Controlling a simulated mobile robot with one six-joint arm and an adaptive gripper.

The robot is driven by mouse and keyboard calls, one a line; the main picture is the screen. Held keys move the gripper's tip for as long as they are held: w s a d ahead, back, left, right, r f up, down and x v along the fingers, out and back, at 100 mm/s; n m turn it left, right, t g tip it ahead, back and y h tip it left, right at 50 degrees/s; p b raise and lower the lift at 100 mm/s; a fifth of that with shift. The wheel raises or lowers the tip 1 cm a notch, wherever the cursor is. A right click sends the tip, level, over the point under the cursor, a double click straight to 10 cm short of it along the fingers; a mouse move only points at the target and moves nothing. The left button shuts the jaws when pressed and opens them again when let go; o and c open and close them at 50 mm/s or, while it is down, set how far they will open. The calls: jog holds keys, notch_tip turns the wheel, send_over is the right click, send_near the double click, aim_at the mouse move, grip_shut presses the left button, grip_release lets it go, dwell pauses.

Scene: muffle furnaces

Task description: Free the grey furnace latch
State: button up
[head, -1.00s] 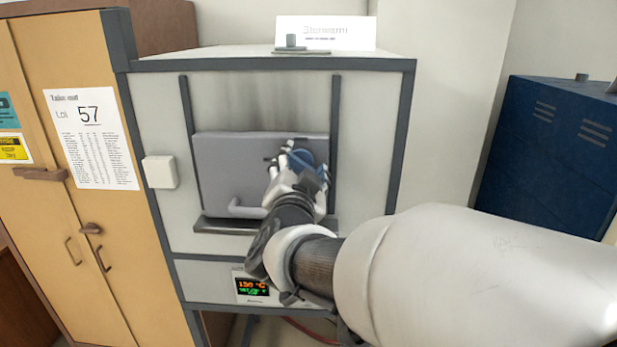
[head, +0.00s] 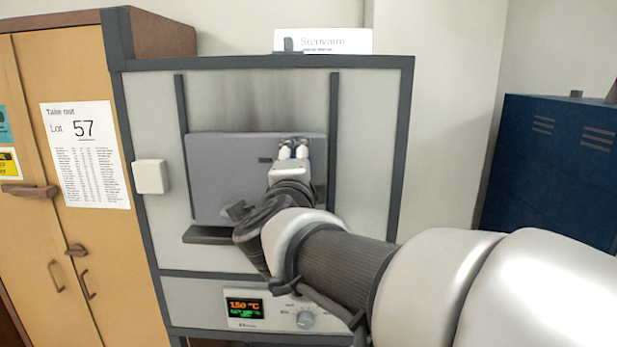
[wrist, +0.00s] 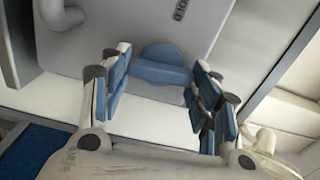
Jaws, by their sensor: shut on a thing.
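The grey furnace (head: 365,150) has a grey door (head: 225,175) between two dark upright rails. The latch, a blue rounded knob with a bar, is on the door in the wrist view (wrist: 165,62). My gripper (head: 293,150) is at the door's right part and hides the latch in the head view. In the wrist view my gripper (wrist: 160,80) has one blue-padded finger at each side of the latch and is shut on it. The door's curved handle (wrist: 58,14) shows at the wrist view's top left.
A dark ledge (head: 205,236) runs under the door. The control panel (head: 270,310) below reads 150 °C and has a knob. A tan cabinet (head: 30,90) stands at the left and a blue cabinet (head: 545,175) at the right. A white box (head: 150,177) sits on the furnace's left front.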

jog(key=shift+m+b, duration=0.3)
jog(key=shift+m, duration=0.3)
jog(key=o, duration=1)
jog(key=shift+o, duration=0.2)
jog(key=s, duration=1.2)
jog(key=shift+a, duration=0.2)
